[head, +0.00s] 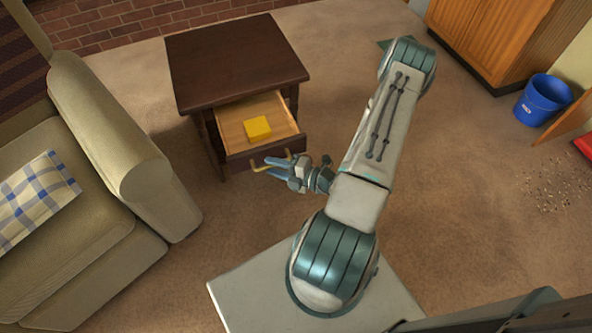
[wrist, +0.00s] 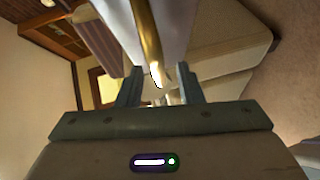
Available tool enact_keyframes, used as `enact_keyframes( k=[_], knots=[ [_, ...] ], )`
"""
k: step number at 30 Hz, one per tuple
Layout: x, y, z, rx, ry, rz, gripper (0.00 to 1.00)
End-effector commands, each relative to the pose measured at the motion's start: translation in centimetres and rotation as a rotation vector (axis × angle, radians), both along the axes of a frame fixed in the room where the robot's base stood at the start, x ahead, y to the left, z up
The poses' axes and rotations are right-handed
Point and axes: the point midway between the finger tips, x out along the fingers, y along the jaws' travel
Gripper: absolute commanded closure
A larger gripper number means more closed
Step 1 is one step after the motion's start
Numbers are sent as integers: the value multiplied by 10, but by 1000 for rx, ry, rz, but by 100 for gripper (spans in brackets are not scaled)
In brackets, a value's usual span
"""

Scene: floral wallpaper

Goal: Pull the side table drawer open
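The dark brown side table (head: 235,58) stands in the upper middle of the head view. Its drawer (head: 285,112) is pulled out, showing a light wooden inside. A yellow block (head: 257,128) lies in it. The brass handle (head: 256,169) is on the drawer's dark front. My gripper (head: 269,167) is at the handle, in front of the drawer. In the wrist view, the fingers of my gripper (wrist: 160,90) are apart, with the brass handle (wrist: 148,40) reaching toward the gap between them. Clear space shows on both sides of the handle; I cannot tell whether either finger touches it.
A beige sofa (head: 110,130) with a checked pillow (head: 38,198) stands close on the left. A blue bucket (head: 543,101) and a wooden cabinet (head: 500,35) are at the upper right.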

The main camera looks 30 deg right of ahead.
Motion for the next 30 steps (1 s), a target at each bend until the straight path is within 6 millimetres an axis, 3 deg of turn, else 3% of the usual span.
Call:
enact_keyframes(
  k=[15,21,30],
  knots=[
    [-85,-64,16,-1,0,-3,67],
    [-98,-72,17,0,1,-2,67],
    [-99,-73,17,1,1,0,67]
  ],
)
